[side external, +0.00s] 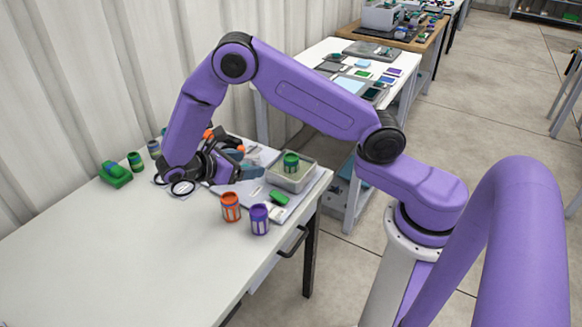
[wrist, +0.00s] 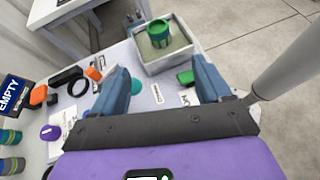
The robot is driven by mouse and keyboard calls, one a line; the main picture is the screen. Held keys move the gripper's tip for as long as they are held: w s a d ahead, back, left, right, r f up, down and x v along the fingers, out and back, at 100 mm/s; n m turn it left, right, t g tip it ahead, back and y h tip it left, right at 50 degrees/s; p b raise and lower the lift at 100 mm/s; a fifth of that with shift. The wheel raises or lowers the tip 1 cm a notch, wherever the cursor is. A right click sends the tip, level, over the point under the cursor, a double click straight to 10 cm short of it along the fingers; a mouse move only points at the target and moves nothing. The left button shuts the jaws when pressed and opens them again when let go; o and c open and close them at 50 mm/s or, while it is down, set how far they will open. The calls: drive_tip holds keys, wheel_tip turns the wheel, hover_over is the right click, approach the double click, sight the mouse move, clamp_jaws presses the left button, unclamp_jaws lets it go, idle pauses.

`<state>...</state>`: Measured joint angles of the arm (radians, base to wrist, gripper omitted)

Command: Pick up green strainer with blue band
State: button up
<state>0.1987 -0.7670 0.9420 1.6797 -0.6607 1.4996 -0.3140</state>
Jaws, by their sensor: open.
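A green strainer with a blue band (wrist: 160,33) stands upright in a grey open tote (wrist: 168,62) at the top of the wrist view. In the side view the strainer (side external: 291,163) stands in the tote (side external: 291,183) at the right end of the table. My gripper (wrist: 158,68) is open, and nothing is between its two blue fingers. The strainer is ahead of the fingertips, apart from them. In the side view my gripper (side external: 245,167) is left of the tote, above a white board, and my wrist partly hides its fingers.
An orange cup (side external: 231,207) and a purple cup (side external: 259,219) stand in front. A green block (side external: 278,198) lies beside the tote. A green object (side external: 115,174) and another green banded cup (side external: 135,161) are at the left. The table's front left is clear.

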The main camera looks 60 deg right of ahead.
drive_tip(key=f, duration=0.1)
drive_tip(key=h, duration=0.1)
approach(289, 158)
drive_tip(key=shift+g, duration=0.3)
drive_tip(key=x, duration=0.4)
drive_tip(key=w+x, duration=0.1)
drive_tip(key=x, duration=0.1)
drive_tip(key=shift+f, duration=0.35)
drive_tip(key=x, duration=0.4)
drive_tip(key=shift+s+d+r, duration=0.2)
drive_tip(key=shift+s, duration=0.15)
drive_tip(key=shift+s+d+f, duration=0.1)
drive_tip(key=shift+d+f, duration=0.1)
drive_tip(key=shift+d, duration=0.25)
drive_tip(key=c, duration=1)
